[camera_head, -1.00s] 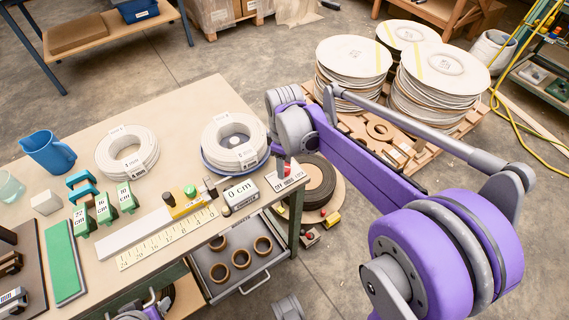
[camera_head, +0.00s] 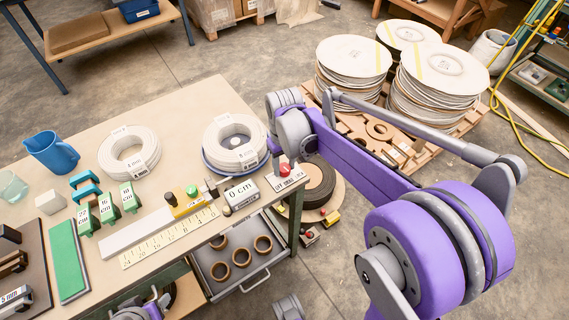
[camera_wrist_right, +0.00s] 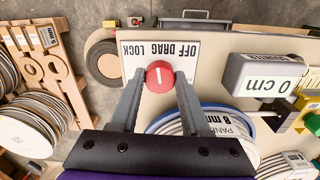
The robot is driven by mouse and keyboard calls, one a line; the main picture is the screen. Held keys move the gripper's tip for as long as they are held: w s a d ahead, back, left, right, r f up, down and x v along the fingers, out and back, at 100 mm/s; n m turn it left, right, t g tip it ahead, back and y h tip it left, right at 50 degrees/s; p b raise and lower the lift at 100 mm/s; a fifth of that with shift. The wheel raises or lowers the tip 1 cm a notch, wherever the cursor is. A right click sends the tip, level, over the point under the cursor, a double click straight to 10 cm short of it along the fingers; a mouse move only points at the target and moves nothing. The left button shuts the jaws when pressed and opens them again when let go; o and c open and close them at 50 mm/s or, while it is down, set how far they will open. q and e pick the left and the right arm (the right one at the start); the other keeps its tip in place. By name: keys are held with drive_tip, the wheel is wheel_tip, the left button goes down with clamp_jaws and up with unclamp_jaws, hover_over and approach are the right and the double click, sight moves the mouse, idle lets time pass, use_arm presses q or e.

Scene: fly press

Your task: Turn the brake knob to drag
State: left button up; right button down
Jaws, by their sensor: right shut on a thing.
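The brake knob is a red round knob with a short white line, shown in the right wrist view (camera_wrist_right: 160,76) and small at the table's right corner in the head view (camera_head: 285,168). Its white plate (camera_wrist_right: 190,62) carries the words OFF, DRAG and LOCK. The white line runs up and down in the wrist picture, roughly in line with the middle word, DRAG. My right gripper (camera_wrist_right: 158,88) is shut on the knob, with one grey finger on each side. In the head view my right wrist partly hides the fingers.
A grey box reading 0 cm (camera_head: 242,193) and a white cable coil (camera_head: 234,141) stand close to the knob. A ruler (camera_head: 168,239) lies along the table's front edge. Stacked white reels (camera_head: 440,80) stand on a pallet behind my right arm.

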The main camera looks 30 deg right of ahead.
sight(284, 168)
drive_tip(key=shift+m, duration=0.6)
drive_tip(key=shift+c, duration=1.9)
unclamp_jaws()
drive_tip(key=shift+r, duration=0.15)
wheel_tip(284, 168, up, 11)
drive_tip(key=p, duration=0.1)
drive_tip(key=shift+f+p, duration=0.2)
drive_tip(key=shift+p, duration=0.15)
